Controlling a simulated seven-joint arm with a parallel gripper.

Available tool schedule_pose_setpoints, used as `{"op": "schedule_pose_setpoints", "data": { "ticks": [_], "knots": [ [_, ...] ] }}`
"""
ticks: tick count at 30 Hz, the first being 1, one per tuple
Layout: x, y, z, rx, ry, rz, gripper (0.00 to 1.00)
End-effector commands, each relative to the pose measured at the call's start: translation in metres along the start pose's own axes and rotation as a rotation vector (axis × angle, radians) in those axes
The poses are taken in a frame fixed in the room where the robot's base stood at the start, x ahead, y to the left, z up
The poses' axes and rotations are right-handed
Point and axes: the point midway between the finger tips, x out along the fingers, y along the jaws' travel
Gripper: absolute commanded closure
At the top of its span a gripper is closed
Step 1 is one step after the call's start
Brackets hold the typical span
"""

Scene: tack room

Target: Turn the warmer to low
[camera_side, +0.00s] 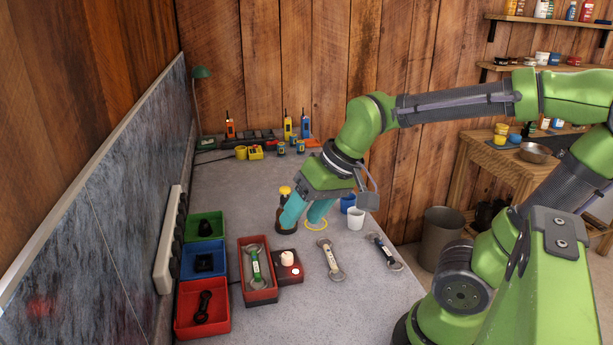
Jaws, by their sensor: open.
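A small dark red box (289,275) with a white cylinder (287,258) on top stands on the grey bench, right of a red tray. It looks like the warmer, but I cannot be sure. A small red and white spot shows at its front; its setting is too small to read. My gripper (303,222) points down over the bench, behind the box and apart from it. Its two teal fingers are spread open with nothing visible between them. The left finger partly covers a brown bottle (281,228) with a yellow cap; I cannot tell whether they touch.
A yellow ring (317,227), white cup (355,218), blue cup (347,203) and two wrench-like tools (329,258) (384,252) lie nearby. Green (221,217), blue (221,246) and red bins (223,319) line the left, by a power strip (168,250). Radios stand behind. The front bench is clear.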

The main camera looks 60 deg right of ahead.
Motion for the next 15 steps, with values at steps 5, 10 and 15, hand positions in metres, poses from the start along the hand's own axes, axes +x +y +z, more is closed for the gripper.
{"op": "schedule_pose_setpoints", "data": {
  "ticks": [5,10,15],
  "knots": [
    [-0.012,-0.003,0.017,0.002,0.076,-0.035,0.43],
    [-0.021,-0.004,0.025,-0.009,0.122,-0.05,0.43],
    [-0.027,-0.005,0.025,-0.013,0.149,-0.057,0.43]
  ]
}}
